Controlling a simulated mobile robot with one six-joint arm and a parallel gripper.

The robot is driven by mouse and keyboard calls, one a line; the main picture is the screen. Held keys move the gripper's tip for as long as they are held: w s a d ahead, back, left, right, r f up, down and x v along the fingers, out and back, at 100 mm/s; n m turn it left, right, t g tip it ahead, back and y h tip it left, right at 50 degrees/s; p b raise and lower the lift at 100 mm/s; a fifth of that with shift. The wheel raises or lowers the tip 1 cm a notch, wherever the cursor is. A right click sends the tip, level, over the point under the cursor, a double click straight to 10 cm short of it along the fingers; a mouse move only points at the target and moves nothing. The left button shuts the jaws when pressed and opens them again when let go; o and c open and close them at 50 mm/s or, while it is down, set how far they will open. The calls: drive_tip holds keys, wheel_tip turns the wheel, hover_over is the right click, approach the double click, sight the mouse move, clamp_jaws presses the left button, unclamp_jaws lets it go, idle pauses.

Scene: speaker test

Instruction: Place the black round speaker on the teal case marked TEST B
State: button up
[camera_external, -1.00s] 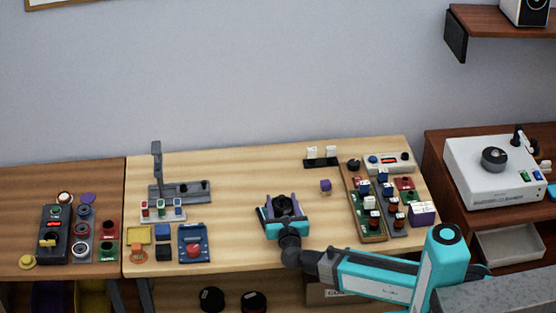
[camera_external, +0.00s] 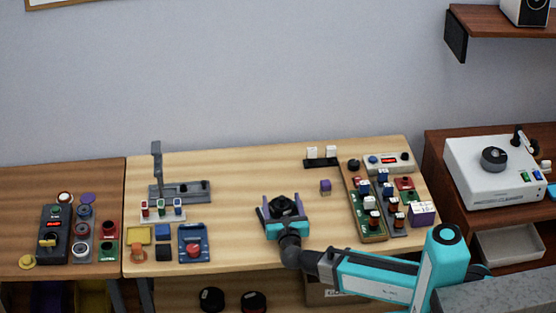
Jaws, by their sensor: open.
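My gripper (camera_external: 281,203) is open over the front middle of the light wooden table, its two purple fingers pointing away from the camera. A dark round thing (camera_external: 283,207) shows between the fingers; it may be the black round speaker, but I cannot tell whether it lies on the table or touches the fingers. Two other black round things, one plain (camera_external: 211,298) and one with red (camera_external: 254,301), sit below the table top. I cannot make out a teal case, and no TEST B marking is readable.
A grey stand (camera_external: 180,190) and a blue tray with a red button (camera_external: 193,243) are on the left. Boards with several knobs (camera_external: 372,200) fill the right end.

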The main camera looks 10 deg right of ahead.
sight(282, 202)
drive_tip(key=shift+s, duration=0.65)
drive_tip(key=s+p, duration=0.1)
drive_tip(key=s, duration=0.3)
drive_tip(key=shift+s+r, duration=0.2)
drive_tip(key=s+p, duration=0.3)
drive_tip(key=p, duration=0.3)
drive_tip(key=shift+s+p, duration=0.25)
drive_tip(key=shift+p, duration=0.15)
drive_tip(key=shift+s+f+p, duration=0.15)
drive_tip(key=shift+s+p, duration=1)
drive_tip(key=shift+s, duration=0.25)
